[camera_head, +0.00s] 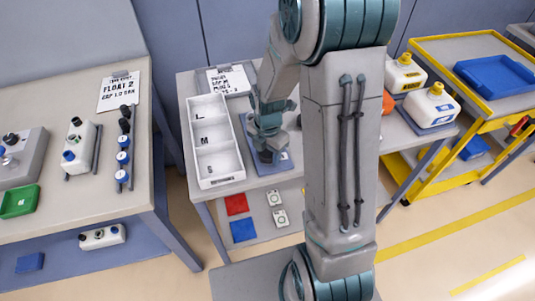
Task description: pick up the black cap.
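Small black caps (125,125) stand in a row with several blue-and-white caps (123,158) on the left table, far left of my gripper. I cannot tell whether one of these is the cap named in the task. My gripper (268,155) points down over a blue mat (284,166) on the middle table, just right of a white tray (217,182) marked L, M and S. The tray looks empty. Something dark shows at the fingertips, but it is too small and too hidden to tell whether it is a cap or part of the gripper.
The left table also bears a white box with knobs (79,147), a grey box (22,157), a green tray (19,201) and a printed sheet (119,92). White jugs with yellow caps (434,104) stand at the right. A yellow cart (487,122) is beyond. My arm hides the middle.

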